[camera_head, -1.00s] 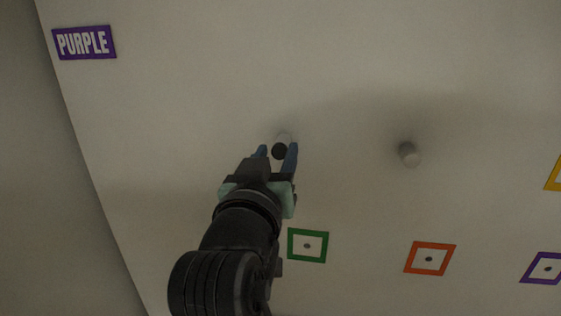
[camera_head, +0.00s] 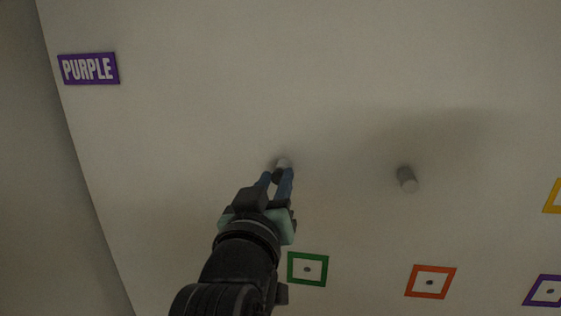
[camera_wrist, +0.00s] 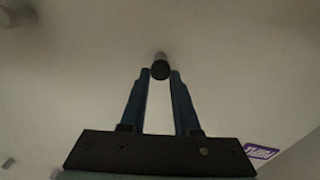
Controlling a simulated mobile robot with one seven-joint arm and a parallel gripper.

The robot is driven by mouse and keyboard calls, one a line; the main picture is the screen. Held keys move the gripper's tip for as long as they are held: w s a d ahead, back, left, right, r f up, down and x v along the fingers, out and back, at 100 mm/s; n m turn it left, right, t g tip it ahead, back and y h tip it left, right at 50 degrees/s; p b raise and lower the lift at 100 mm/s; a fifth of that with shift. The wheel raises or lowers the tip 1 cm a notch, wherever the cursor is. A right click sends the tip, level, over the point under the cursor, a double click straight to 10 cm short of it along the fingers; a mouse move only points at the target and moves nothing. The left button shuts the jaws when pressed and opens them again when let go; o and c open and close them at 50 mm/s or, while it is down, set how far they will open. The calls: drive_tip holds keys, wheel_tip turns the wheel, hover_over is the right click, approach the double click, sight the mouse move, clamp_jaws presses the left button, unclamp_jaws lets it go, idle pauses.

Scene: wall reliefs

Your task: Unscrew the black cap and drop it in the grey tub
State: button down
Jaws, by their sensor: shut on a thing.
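The black cap (camera_head: 278,178) sits on the end of a pale peg (camera_head: 284,163) that stands out from the wall. My gripper (camera_head: 276,176) is shut on the cap, with one blue finger on each side of it. In the wrist view, the cap (camera_wrist: 160,70) shows between the fingertips, with the pale peg (camera_wrist: 160,56) behind it. The fingers hide part of the cap in the head view. No grey tub shows in either view.
A bare grey peg (camera_head: 407,179) stands out to the right. A purple "PURPLE" sign (camera_head: 89,68) is at upper left. Below are green (camera_head: 308,269), orange (camera_head: 430,281) and purple (camera_head: 546,290) frames with dark centres. The wall around the cap is otherwise clear.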

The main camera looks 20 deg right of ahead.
drive_tip(key=shift+a+n, duration=0.1)
drive_tip(key=shift+n, duration=0.8)
drive_tip(key=shift+r+n+p, duration=0.15)
drive_tip(key=shift+n+p, duration=0.75)
drive_tip(key=shift+p, duration=0.35)
drive_tip(key=shift+n+p, duration=0.65)
drive_tip(key=shift+n, duration=0.05)
drive_tip(key=shift+a+n+p, duration=0.1)
drive_tip(key=shift+n+p, duration=0.3)
drive_tip(key=shift+n, duration=0.2)
drive_tip(key=shift+f+n, duration=0.3)
drive_tip(key=shift+n, duration=0.1)
